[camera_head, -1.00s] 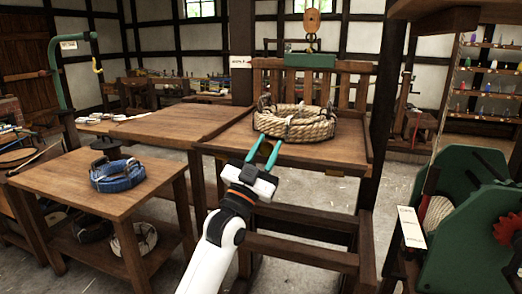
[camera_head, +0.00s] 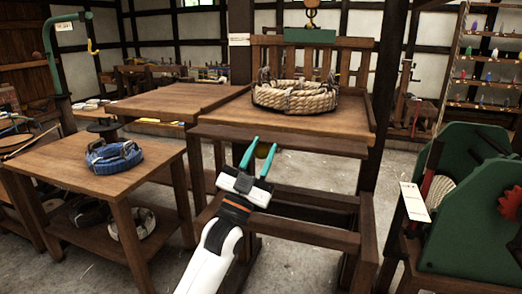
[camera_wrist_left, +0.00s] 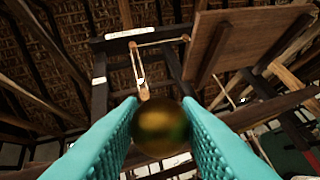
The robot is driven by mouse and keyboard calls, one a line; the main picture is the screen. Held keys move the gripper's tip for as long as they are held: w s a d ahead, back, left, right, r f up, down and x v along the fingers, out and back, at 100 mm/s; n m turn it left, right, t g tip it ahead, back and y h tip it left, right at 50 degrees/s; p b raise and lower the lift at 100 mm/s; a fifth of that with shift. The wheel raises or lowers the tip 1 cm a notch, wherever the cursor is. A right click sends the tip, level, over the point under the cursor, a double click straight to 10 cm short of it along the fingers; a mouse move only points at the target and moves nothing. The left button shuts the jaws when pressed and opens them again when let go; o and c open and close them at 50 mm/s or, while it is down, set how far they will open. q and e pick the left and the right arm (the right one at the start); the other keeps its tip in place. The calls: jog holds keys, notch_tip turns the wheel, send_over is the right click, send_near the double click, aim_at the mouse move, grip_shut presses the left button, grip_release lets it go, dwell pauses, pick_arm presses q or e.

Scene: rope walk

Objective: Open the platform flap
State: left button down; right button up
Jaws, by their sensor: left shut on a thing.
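My left gripper (camera_head: 265,155) is in front of and below the front edge of the wooden platform (camera_head: 225,110). Its teal fingers are shut on a round brass-coloured knob (camera_wrist_left: 160,127), which fills the gap between them in the left wrist view. What the knob is fixed to is hidden. I cannot tell for sure which board is the flap. A flat wooden board (camera_head: 165,100) lies level beside the platform on its left. My right gripper is not in view.
A thick rope coil (camera_head: 295,97) rests on the platform, under a hook (camera_head: 311,22). A lower table (camera_head: 65,165) with a blue coil (camera_head: 112,155) stands at left. A green machine (camera_head: 470,225) stands at right. A wooden rail (camera_head: 310,232) runs low near my gripper.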

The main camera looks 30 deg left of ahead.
pick_arm(q)
jog(key=shift+w+f, duration=0.1)
jog(key=shift+f, duration=0.25)
jog(key=c, duration=1.1)
grip_release()
jog(key=shift+w, duration=0.1)
jog(key=shift+r, duration=0.1)
jog(key=shift+s+f, duration=0.25)
jog(key=s, duration=1.2)
jog(key=shift+s+a+f+p, duration=0.15)
jog(key=shift+s+a+p, duration=0.1)
jog(key=shift+p, duration=0.15)
